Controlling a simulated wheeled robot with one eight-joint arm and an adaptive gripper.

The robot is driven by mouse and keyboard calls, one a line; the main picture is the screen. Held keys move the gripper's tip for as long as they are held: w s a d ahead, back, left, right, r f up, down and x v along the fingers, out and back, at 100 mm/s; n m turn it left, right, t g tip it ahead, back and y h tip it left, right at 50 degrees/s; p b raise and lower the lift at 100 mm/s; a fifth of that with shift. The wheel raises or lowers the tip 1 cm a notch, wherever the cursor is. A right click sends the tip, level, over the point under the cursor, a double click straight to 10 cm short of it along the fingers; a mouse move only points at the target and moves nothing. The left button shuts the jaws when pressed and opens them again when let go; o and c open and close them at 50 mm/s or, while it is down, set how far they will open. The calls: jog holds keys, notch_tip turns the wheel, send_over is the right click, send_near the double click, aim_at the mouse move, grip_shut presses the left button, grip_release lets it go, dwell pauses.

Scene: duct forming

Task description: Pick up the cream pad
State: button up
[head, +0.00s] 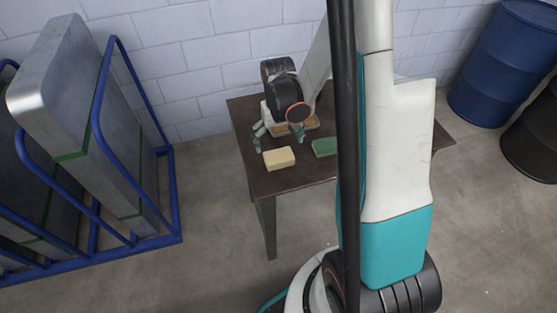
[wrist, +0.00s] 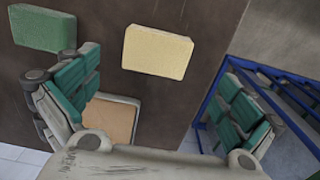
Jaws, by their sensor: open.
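The cream pad (head: 279,158) lies flat near the front left edge of the dark table. In the wrist view the cream pad (wrist: 157,51) is whole and unobstructed, beyond the fingertips and between the two fingers' lines. My gripper (head: 280,133) is over the table, behind the cream pad and apart from it. In the wrist view my gripper (wrist: 160,100) has its teal-padded fingers spread wide with nothing between them.
A green pad (head: 325,147) lies right of the cream pad on the table (head: 290,182). A tan-topped tray (wrist: 112,121) sits under my gripper. A blue rack (head: 174,190) with metal ducts stands left. Blue (head: 503,65) and dark (head: 535,135) drums stand right.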

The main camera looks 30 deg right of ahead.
aim_at(279, 156)
notch_tip(279, 156, down, 3)
jog(key=shift+f+b, duration=0.2)
jog(key=shift+b, duration=0.15)
jog(key=f, duration=0.1)
jog(key=f+b, duration=0.1)
jog(key=f, duration=0.1)
jog(key=f+b, duration=0.1)
jog(key=f, duration=0.1)
jog(key=shift+w+d+f, duration=0.1)
jog(key=shift+w+d, duration=0.05)
jog(key=shift+d, duration=0.1)
jog(key=c, duration=1.1)
jog(key=shift+r, duration=0.2)
notch_tip(279, 156, up, 20)
jog(key=p, duration=0.6)
jog(key=shift+f, duration=0.1)
